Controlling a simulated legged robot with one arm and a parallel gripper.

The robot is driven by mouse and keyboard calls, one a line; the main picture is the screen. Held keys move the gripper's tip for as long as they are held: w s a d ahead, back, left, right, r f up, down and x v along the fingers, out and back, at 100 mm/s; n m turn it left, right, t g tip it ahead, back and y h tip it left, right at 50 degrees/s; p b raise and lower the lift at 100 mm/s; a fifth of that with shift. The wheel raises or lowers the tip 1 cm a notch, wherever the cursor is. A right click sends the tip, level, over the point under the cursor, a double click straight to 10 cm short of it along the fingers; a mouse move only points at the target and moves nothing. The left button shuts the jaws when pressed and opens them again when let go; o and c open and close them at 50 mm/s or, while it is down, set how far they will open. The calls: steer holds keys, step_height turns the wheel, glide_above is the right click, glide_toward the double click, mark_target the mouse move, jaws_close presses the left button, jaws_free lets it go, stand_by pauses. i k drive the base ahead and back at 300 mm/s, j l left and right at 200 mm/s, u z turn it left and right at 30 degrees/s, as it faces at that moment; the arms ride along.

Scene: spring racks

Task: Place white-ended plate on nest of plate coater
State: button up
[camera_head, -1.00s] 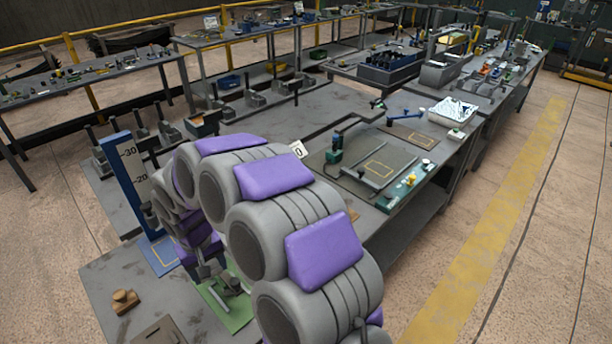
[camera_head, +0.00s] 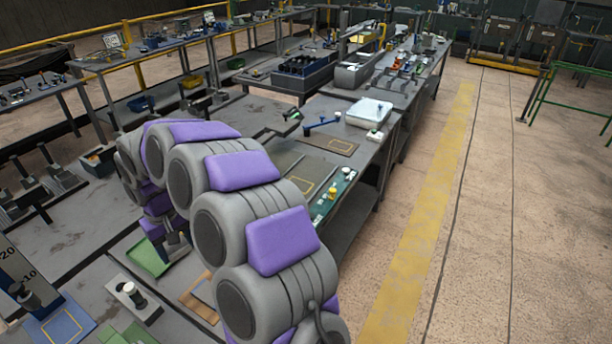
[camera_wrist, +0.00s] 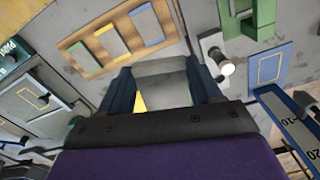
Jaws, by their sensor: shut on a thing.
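In the wrist view, my gripper (camera_wrist: 162,80) is shut on a flat grey plate (camera_wrist: 160,68) held between its two dark blue fingers. The plate's far edge looks paler, but I cannot clearly tell its end colour. In the head view my gripper (camera_head: 176,246) is small and partly hidden by my arm, above the bench near a green pad. A grey fixture with a white round knob (camera_wrist: 226,67) lies right of the held plate in the wrist view. It also shows in the head view (camera_head: 128,290). I cannot tell whether it is the plate coater; no nest is clearly visible.
A wooden tray (camera_wrist: 128,57) holds three grey plates with green, yellow and blue ends. A blue pad with a yellow outline (camera_wrist: 270,68) and a blue height scale (camera_wrist: 290,125) lie to the right. A green bracket (camera_wrist: 240,20) stands near them. Floor right of the bench is open.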

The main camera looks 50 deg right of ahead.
mark_target(297, 185)
steer(key=i+l, duration=0.1)
steer(key=l, duration=0.45)
steer(key=i+l, duration=0.1)
steer(key=l, duration=0.45)
steer(key=i+l, duration=0.1)
steer(key=l, duration=0.45)
steer(key=i+l, duration=0.1)
steer(key=l, duration=0.45)
steer(key=i+l, duration=0.1)
steer(key=l, duration=0.4)
steer(key=i+l, duration=0.15)
steer(key=l, duration=0.4)
steer(key=i+l, duration=0.1)
steer(key=l, duration=0.45)
steer(key=i+l, duration=0.1)
steer(key=l, duration=0.45)
